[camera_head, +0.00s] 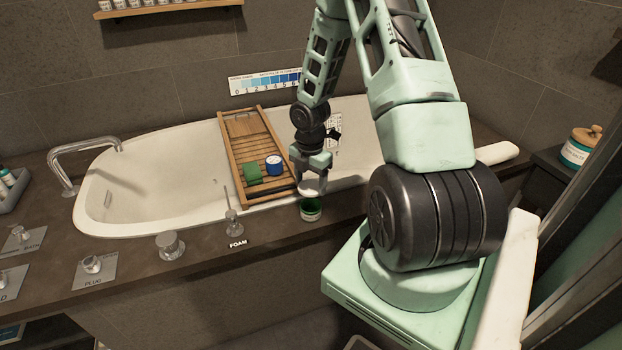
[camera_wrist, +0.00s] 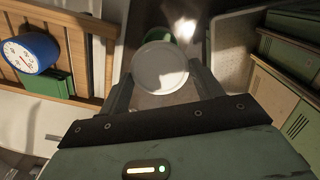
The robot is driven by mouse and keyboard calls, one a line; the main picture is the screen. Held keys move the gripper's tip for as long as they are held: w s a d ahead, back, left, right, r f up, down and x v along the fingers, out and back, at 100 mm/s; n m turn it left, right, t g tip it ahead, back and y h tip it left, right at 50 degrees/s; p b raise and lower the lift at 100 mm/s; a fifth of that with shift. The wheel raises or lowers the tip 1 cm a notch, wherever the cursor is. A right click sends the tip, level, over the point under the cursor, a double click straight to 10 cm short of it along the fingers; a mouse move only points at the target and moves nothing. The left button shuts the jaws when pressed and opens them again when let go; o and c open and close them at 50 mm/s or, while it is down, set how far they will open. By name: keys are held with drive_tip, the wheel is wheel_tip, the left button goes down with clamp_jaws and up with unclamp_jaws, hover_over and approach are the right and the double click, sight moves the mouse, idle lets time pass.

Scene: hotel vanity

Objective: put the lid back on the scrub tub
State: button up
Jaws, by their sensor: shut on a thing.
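The scrub tub (camera_head: 311,214) is a small green pot. It stands on the dark bath surround in front of the bathtub, and its top looks open. My gripper (camera_head: 312,187) points down just above it. The gripper is shut on a pale round lid (camera_wrist: 160,68), which shows between the two fingers in the wrist view. In the head view the lid (camera_head: 311,193) is a small pale shape under the fingers, seemingly apart from the tub. In the wrist view the lid hides most of the tub; only a bit of green (camera_wrist: 185,37) shows beyond it.
A wooden bath rack (camera_head: 240,128) lies across the white bathtub (camera_head: 150,185), carrying a green block (camera_head: 252,174) and a blue-and-white round item (camera_head: 273,165). A metal knob and lever (camera_head: 233,222) stand left of the tub. A larger jar (camera_head: 577,150) is at far right.

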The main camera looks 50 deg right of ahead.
sight(311, 186)
drive_tip(key=shift+f+b, duration=2.05)
drive_tip(key=shift+b, duration=0.15)
drive_tip(key=shift+f+b, duration=0.45)
drive_tip(key=shift+f, duration=0.55)
drive_tip(key=shift+p, duration=0.7)
drive_tip(key=shift+f+p, duration=0.15)
drive_tip(key=shift+p, duration=0.4)
idle(0.4)
drive_tip(key=o, duration=1.2)
drive_tip(key=shift+o, duration=0.2)
